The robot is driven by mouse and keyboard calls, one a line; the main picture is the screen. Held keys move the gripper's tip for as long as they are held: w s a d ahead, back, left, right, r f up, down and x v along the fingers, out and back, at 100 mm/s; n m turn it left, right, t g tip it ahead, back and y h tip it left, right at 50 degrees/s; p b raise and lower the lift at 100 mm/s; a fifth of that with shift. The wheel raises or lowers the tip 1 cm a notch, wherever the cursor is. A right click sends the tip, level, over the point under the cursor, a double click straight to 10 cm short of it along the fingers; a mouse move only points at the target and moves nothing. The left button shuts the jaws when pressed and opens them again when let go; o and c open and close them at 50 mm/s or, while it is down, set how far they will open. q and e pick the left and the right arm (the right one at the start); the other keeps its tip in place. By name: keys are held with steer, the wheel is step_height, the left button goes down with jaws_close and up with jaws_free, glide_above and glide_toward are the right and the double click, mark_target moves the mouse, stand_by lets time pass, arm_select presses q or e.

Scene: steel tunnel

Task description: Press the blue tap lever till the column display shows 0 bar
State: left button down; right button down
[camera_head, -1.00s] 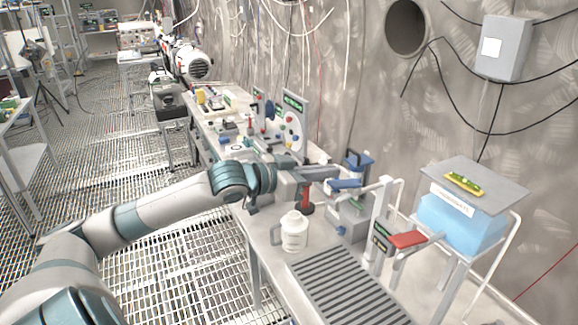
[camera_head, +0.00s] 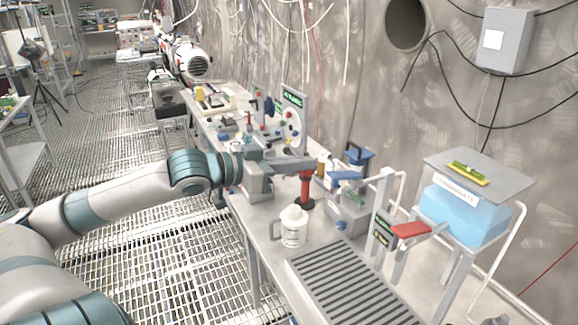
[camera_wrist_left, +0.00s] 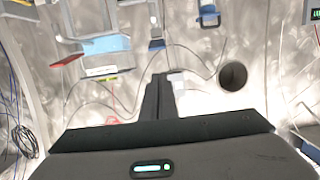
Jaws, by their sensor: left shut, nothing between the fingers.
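The blue tap lever (camera_head: 347,175) appears to be the flat blue bar above a grey block on the bench. The grey column (camera_head: 383,205) stands to its right, with a small green-lit display (camera_head: 383,229) too small to read. My left gripper (camera_head: 312,163) is shut and empty, left of the blue lever and apart from it, above a red post (camera_head: 305,188). The left wrist view, which looks upside down, shows the dark shut fingers (camera_wrist_left: 163,80). A small blue part (camera_wrist_left: 156,44) hangs near their tips there; I cannot tell if it is the lever. My right gripper is not in view.
A white jug (camera_head: 293,227) stands in front of the red post. A slatted grey tray (camera_head: 345,285) lies at the bench front. A red lever (camera_head: 410,230) sits right of the column, near a blue tank (camera_head: 462,215). Panels stand behind the gripper.

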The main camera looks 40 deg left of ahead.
arm_select(q)
steer(key=shift+v, duration=1.55)
stand_by(0.6)
